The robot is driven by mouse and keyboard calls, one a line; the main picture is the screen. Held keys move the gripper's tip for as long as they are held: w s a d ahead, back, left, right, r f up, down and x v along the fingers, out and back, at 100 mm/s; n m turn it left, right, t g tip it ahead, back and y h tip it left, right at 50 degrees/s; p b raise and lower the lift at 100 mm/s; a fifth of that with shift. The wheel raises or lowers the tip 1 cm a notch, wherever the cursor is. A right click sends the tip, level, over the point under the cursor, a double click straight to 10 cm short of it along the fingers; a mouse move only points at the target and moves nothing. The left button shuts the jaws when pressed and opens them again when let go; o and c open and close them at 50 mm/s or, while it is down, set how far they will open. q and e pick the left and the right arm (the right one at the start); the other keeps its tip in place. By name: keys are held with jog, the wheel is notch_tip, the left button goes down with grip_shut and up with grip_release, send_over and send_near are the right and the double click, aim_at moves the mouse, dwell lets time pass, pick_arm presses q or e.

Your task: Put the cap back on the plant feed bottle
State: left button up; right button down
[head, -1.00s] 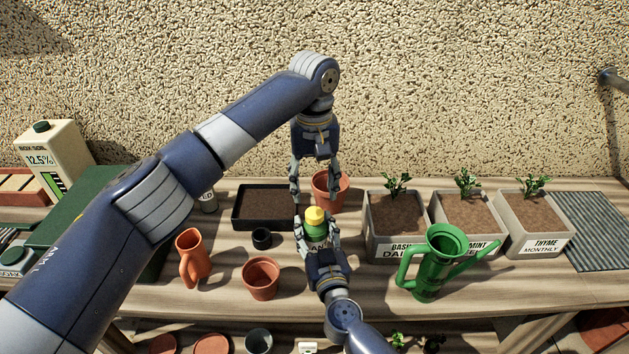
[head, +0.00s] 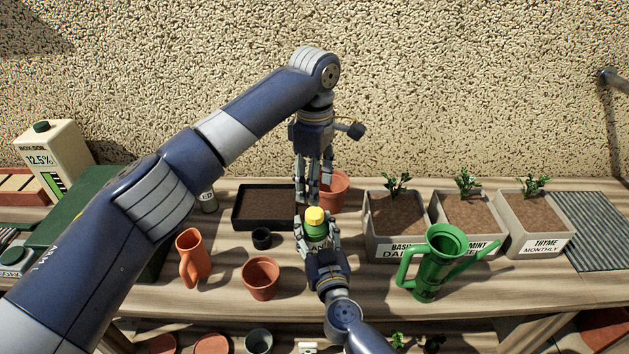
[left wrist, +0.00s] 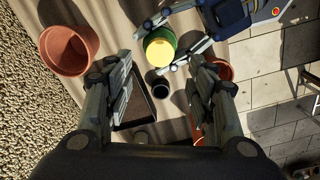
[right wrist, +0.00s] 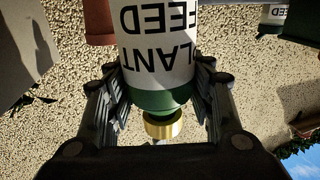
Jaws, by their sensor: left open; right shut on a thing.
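The green and white plant feed bottle (head: 317,230) is upright in my right gripper (head: 316,238), which is shut around it. Its label reads upside down in the right wrist view (right wrist: 160,45). The yellow cap (head: 314,216) sits at the bottle's top and also shows in the right wrist view (right wrist: 163,126); whether it is screwed tight I cannot tell. My left gripper (head: 314,193) is open and empty, pointing down just behind and above the cap. In the left wrist view the cap (left wrist: 160,52) lies beyond the fingertips, apart from them.
A terracotta pot (head: 333,190) stands close behind the bottle. A black tray of soil (head: 237,221), a small black pot (head: 262,238) and another terracotta pot (head: 261,278) are to the left. A green watering can (head: 432,265) and planters (head: 400,240) are to the right.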

aim_at(315, 213)
pick_arm(q)
jog(key=shift+f, duration=4)
